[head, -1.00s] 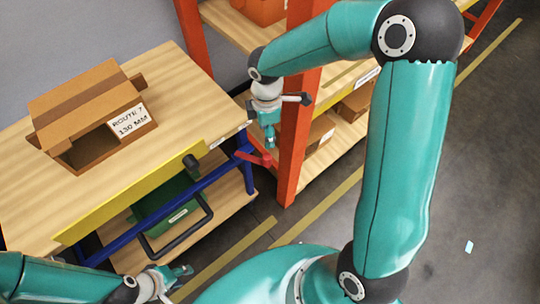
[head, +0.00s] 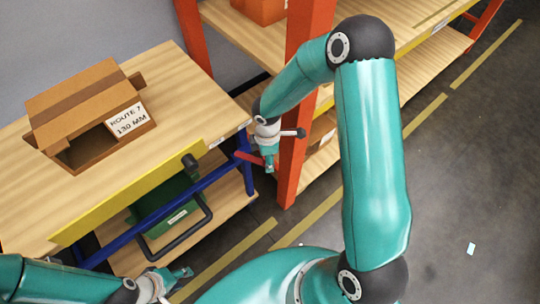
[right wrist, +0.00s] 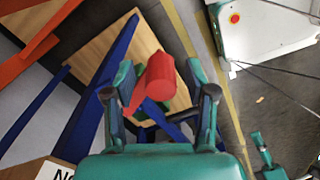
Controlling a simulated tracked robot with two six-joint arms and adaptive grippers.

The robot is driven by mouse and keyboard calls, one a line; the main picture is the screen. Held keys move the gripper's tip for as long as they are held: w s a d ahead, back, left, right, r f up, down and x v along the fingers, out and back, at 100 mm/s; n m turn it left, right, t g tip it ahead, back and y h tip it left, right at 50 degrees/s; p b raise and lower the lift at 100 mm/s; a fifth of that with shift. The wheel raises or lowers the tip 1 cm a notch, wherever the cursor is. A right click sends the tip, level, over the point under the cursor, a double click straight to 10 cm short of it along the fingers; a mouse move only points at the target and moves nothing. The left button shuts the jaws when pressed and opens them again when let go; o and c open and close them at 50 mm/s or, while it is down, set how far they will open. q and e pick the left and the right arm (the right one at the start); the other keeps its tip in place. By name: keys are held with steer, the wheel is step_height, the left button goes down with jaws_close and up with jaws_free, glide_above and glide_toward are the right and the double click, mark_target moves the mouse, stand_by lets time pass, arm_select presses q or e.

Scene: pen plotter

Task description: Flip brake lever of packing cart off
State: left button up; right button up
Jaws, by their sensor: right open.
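The packing cart (head: 190,75) has a wooden top, a yellow front strip and a blue frame. Its red brake lever (head: 247,156) sticks out at the right end of the frame, partly hidden by my right gripper (head: 268,165). In the right wrist view, the lever's thick red end (right wrist: 160,80) shows between the two spread fingers of my right gripper (right wrist: 158,95). The fingers are open; I cannot tell whether either touches it. My left gripper (head: 180,273) is at the lower left, away from the lever, too small to read.
An open cardboard box (head: 85,110) stands on the cart top. A green bin (head: 165,205) and a black bar handle (head: 180,238) are under the yellow strip. An orange rack post (head: 291,150) stands close to the right of my right gripper.

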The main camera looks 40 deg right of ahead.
jaws_close()
